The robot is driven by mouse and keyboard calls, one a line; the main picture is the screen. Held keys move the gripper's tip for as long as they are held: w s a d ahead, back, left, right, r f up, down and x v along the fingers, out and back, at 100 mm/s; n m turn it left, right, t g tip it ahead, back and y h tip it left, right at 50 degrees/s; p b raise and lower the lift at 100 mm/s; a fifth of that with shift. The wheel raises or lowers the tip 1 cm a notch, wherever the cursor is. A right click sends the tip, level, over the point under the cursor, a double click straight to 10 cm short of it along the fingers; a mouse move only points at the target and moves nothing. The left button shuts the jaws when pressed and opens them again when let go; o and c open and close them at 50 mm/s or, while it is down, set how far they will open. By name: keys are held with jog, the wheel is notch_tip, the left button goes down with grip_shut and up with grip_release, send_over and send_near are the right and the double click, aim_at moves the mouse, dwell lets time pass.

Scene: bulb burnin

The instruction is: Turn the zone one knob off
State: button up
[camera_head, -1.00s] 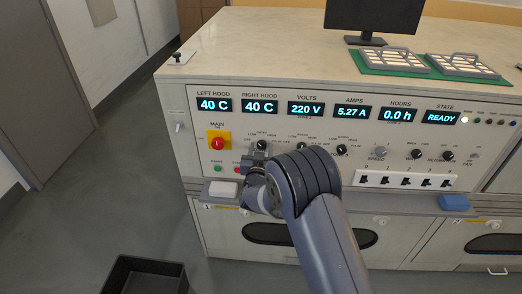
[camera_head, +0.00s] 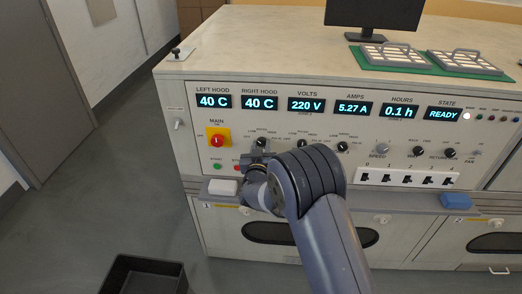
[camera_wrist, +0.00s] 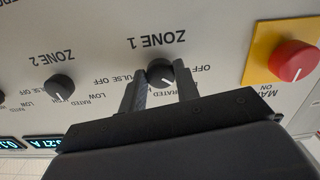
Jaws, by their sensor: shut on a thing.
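The zone one knob (camera_wrist: 160,72) is a small black dial with a white pointer mark, on the panel under the upside-down "ZONE 1" label in the wrist view. Its mark points down and to the right there, away from the OFF label at the right. My gripper (camera_wrist: 162,84) has one finger on each side of the knob and is shut on it. In the head view my gripper (camera_head: 257,159) is at the panel just below the knob (camera_head: 262,142), and my wrist covers part of the panel there.
The red main switch (camera_wrist: 295,61) on its yellow plate is close to the right in the wrist view. The zone two knob (camera_wrist: 60,87) is to the left. A white block (camera_head: 222,187) lies on the ledge below. A black bin (camera_head: 145,274) stands on the floor.

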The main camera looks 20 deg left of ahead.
jog(key=n+b, duration=0.1)
jog(key=n, duration=0.4)
jog(key=shift+r+n, duration=0.1)
jog(key=shift+n, duration=0.3)
dwell(0.4)
jog(key=o, duration=1)
jog(key=shift+b, duration=0.3)
jog(key=b+v, duration=0.1)
jog(key=v, duration=0.9)
jog(key=shift+s+d, duration=0.2)
jog(key=shift+s, duration=0.1)
